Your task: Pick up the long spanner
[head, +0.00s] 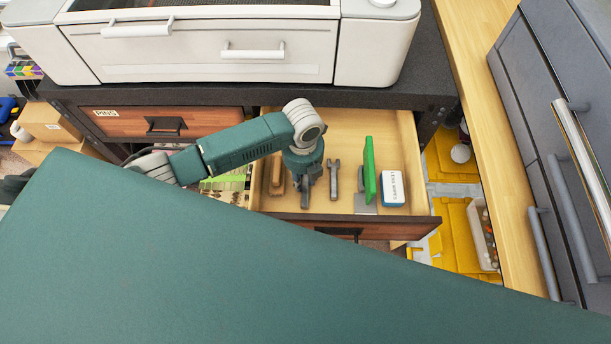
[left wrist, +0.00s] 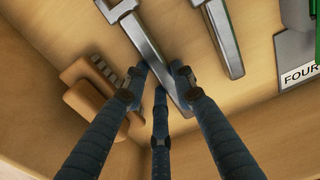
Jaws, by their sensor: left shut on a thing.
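An open wooden drawer (head: 345,128) under the bench holds the tools. My left gripper (head: 305,192) reaches down into it, and its fingers also show in the left wrist view (left wrist: 158,80). They are shut on a steel spanner (left wrist: 152,50), which I take for the long one. Its jaw end points to the top of the left wrist view; in the head view the gripper mostly hides it. A second steel spanner (head: 333,180) lies apart to its right, and also shows in the left wrist view (left wrist: 226,42). My right gripper is not in view.
Left of the gripper is a brown wooden-handled thing (head: 277,176). To the right stand a green panel (head: 369,168) and a white-and-blue box (head: 393,188). The drawer's front wall (head: 410,227) is close in front. A white machine (head: 205,45) sits on the bench above.

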